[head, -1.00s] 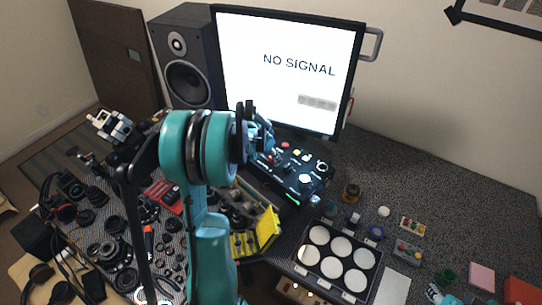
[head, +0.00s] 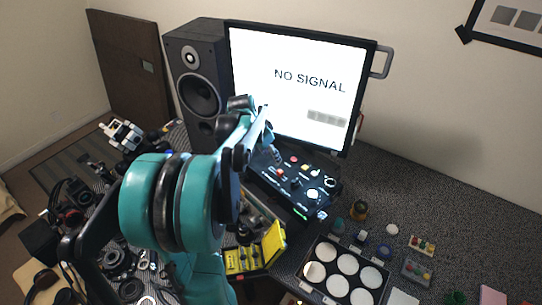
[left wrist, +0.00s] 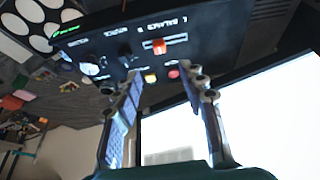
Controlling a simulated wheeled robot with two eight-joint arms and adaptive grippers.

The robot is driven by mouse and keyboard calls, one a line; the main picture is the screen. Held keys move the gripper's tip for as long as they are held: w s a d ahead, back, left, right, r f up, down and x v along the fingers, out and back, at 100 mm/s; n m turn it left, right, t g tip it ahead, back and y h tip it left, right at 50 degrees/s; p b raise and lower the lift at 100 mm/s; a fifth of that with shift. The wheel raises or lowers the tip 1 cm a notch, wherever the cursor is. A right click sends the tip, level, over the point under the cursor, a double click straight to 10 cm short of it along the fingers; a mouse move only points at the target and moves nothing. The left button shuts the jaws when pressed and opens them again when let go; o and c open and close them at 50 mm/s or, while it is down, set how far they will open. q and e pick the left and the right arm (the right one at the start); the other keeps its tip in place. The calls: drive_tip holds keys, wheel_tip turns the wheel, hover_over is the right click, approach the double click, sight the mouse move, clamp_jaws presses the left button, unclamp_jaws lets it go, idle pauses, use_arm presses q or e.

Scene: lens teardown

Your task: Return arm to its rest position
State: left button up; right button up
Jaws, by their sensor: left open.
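My left arm, teal and black, rises through the middle of the head view. Its gripper (head: 262,138) is in front of the monitor's lower left part, above the black control box (head: 296,184), and is partly hidden by my own arm links. In the left wrist view the gripper (left wrist: 163,80) is open, with its two fingers apart and nothing between them. The control box (left wrist: 215,32) shows beyond the fingertips with its knobs and a slider. My right gripper is in neither view.
The monitor (head: 285,80) reads NO SIGNAL; a speaker (head: 197,85) stands left of it. A yellow organiser box (head: 273,243) and a black tray with white round wells (head: 318,243) are in front. Lens parts crowd the left. The table's far right (head: 470,210) is fairly clear.

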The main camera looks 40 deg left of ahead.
use_arm(q)
drive_tip(key=shift+d, duration=0.1)
drive_tip(key=s+d+f+t+b, duration=0.1)
drive_tip(key=s+d+b, duration=0.15)
drive_tip(key=d, duration=0.55)
drive_tip(key=s+d+b, duration=0.2)
drive_tip(key=s+d, duration=0.1)
drive_tip(key=d, duration=0.5)
drive_tip(key=s+d+f+n+t+b, duration=0.1)
drive_tip(key=s+d+f+b, duration=0.2)
drive_tip(key=s+d+f, duration=0.3)
drive_tip(key=s+d, duration=0.2)
drive_tip(key=d, duration=0.3)
drive_tip(key=shift+s+f+t+b, duration=0.25)
drive_tip(key=shift+f+t+b, duration=0.05)
drive_tip(key=shift+t+b, duration=0.1)
